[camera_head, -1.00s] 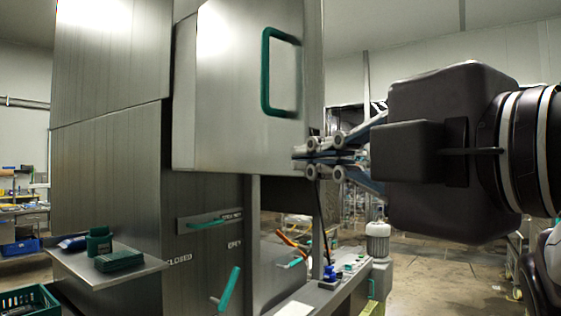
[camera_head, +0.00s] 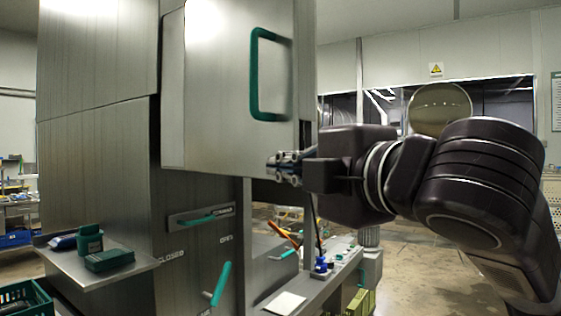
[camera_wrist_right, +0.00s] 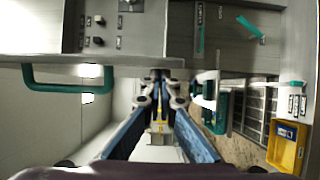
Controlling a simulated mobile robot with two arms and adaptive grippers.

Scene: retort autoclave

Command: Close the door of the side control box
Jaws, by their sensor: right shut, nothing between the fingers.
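The side control box door (camera_head: 225,95) is a pale metal panel with a green bar handle (camera_head: 268,75), at the upper middle of the head view. It stands out from the steel cabinet; how far open it is cannot be judged. My right gripper (camera_head: 272,165) is shut and empty at the door's lower right corner, below the handle. Contact is unclear. In the right wrist view the gripper's fingertips (camera_wrist_right: 160,80) lie close to a long metal edge, with the green handle (camera_wrist_right: 65,88) to their left. My left gripper is out of view.
A side shelf (camera_head: 130,272) holds green items at the lower left. A green lever (camera_head: 221,284) sticks out of the cabinet front. A ledge (camera_head: 320,285) with small controls lies below my gripper. A panel with knobs (camera_wrist_right: 110,28) shows in the wrist view.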

